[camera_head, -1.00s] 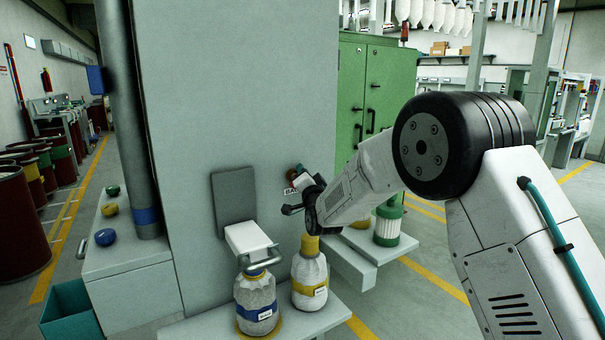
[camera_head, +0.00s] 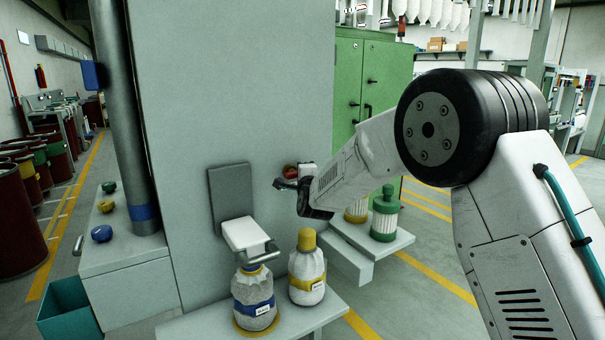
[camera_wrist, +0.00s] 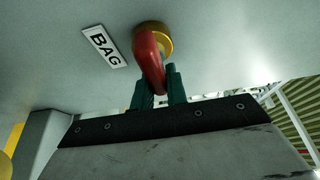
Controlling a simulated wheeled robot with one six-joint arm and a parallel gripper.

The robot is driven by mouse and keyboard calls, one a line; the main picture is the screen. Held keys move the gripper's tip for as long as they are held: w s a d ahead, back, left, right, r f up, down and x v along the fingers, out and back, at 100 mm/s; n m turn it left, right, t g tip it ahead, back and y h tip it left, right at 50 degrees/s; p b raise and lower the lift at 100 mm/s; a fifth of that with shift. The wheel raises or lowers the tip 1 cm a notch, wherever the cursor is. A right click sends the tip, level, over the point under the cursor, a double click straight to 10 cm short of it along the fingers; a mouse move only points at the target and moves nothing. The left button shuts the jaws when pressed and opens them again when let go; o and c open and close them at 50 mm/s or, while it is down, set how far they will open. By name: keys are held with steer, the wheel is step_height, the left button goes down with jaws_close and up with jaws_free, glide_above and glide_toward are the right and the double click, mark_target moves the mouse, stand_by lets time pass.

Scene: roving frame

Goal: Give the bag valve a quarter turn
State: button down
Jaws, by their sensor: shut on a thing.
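The bag valve has a red handle (camera_wrist: 150,57) on a round yellow hub (camera_wrist: 163,33), set in a grey wall panel. A white plate reading BAG (camera_wrist: 104,46) is beside it in the wrist view. My gripper (camera_wrist: 156,84) is shut on the handle's outer end, with one dark green finger on each side. In the head view the valve's red part (camera_head: 290,170) shows just above my gripper (camera_head: 284,183), partly hidden by it. The label is not legible there.
Below stand a blue-banded bottle (camera_head: 254,300) and a yellow-capped bottle (camera_head: 307,272) on a shelf. A white hinged flap (camera_head: 245,234) juts out above the blue-banded one. Green and yellow-ended canisters (camera_head: 384,215) stand to the right. A green cabinet (camera_head: 375,85) is behind.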

steer(key=shift+d, duration=0.1)
stand_by(0.5)
steer(key=c, duration=1.4)
jaws_free()
steer(key=v, duration=0.7)
steer(key=shift+s, duration=0.4)
